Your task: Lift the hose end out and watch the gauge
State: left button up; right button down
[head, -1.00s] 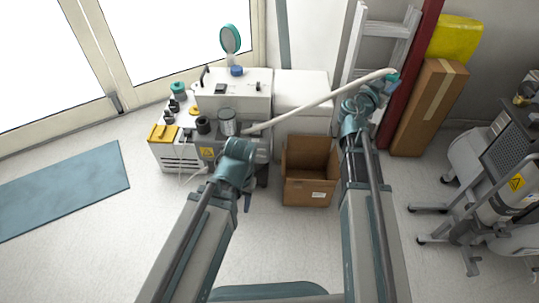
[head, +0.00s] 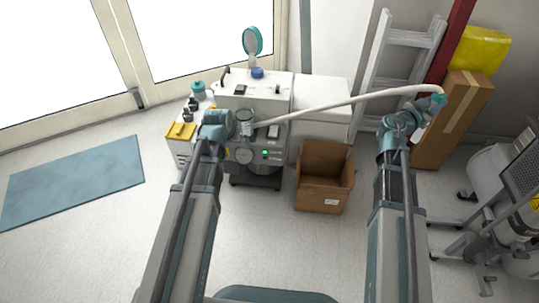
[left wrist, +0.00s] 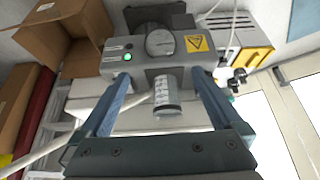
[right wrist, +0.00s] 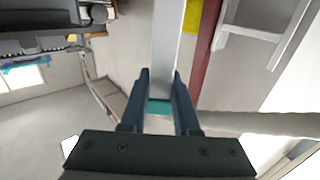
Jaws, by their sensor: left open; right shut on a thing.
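My right gripper (right wrist: 160,95) is shut on the hose end (right wrist: 168,50), a pale tube with a teal cuff (right wrist: 160,107), held up at the right. The cream hose (head: 350,102) runs from it to the compressor unit (head: 272,140); its far end is partly hidden near the clear canister. My left gripper (left wrist: 164,95) is open, with the clear canister (left wrist: 167,98) showing between its fingers; contact is not clear. The round gauge (left wrist: 160,42) is on the grey unit's front, beside a lit green lamp (left wrist: 128,57). Its reading is too small to tell.
An open cardboard box (head: 324,180) stands on the floor right of the unit. A ladder (head: 395,60), a tall carton (head: 455,115) and wheeled equipment (head: 500,190) stand at the right. The floor by the blue mat (head: 75,180) is clear.

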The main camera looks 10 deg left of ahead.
jog(key=shift+f+b, duration=4.45)
pick_arm(q)
jog(key=x, duration=1)
pick_arm(e)
jog(key=shift+r, duration=0.15)
notch_tip(320, 180, up, 9)
jog(key=p, duration=0.9)
pick_arm(q)
jog(key=v, duration=1)
pick_arm(e)
jog(key=shift+f, duration=0.2)
